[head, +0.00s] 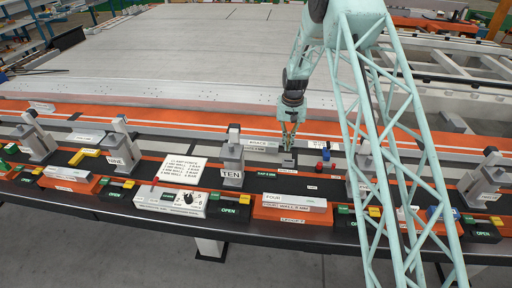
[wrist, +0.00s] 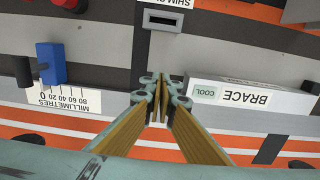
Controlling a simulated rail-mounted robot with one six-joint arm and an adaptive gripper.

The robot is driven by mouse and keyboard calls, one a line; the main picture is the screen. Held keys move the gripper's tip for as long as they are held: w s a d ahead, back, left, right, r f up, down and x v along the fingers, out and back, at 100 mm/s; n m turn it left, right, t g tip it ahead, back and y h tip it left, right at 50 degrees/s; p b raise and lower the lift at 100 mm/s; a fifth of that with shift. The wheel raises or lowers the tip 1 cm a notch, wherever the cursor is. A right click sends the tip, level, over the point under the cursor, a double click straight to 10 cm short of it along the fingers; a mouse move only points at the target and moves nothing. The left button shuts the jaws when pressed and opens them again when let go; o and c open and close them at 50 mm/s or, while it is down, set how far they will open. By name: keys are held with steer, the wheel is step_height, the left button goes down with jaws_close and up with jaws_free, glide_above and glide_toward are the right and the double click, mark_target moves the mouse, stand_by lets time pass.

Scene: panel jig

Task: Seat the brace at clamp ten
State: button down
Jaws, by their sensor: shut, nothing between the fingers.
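The brace (head: 262,143) is a pale bar marked BRACE, lying at the back of the dark strip, just behind clamp ten (head: 232,165), a grey upright post marked TEN. In the wrist view the brace (wrist: 250,101) shows upside down at the right, with a COOL tag at its near end. My gripper (head: 289,143) points down beside the brace's right end. In the wrist view my gripper (wrist: 160,84) has its fingertips together, empty, a short gap from the brace's end. Whether clamp ten's jaw is open cannot be told.
A slotted shim block (wrist: 164,20) and a blue slider (wrist: 51,64) over a millimetre scale (wrist: 65,100) lie near my gripper. A force sign (head: 182,169) and control box (head: 171,200) stand left of clamp ten. Clamp nine (head: 118,150) is farther left. The grey panel bed (head: 200,60) behind is clear.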

step_height(320, 180, up, 8)
steer(key=p, duration=0.2)
steer(key=shift+p, duration=0.4)
stand_by(1.0)
stand_by(0.5)
steer(key=s+r+n+t+b, duration=0.1)
steer(key=s+r, duration=1.1)
steer(key=r, duration=0.5)
steer(key=s+r+t+b, duration=0.1)
steer(key=s+r, duration=1.2)
steer(key=r, duration=0.3)
steer(key=s+r+t+b, duration=0.1)
steer(key=s+r, duration=0.2)
steer(key=s, duration=0.7)
steer(key=s+r+b, duration=0.1)
steer(key=s+r, duration=0.3)
steer(key=s, duration=0.6)
steer(key=s+f+n+t, duration=0.1)
steer(key=s+f, duration=0.1)
steer(key=s, duration=1.6)
steer(key=shift+s+d+f+b, duration=0.3)
steer(key=shift+s+f+b, duration=0.1)
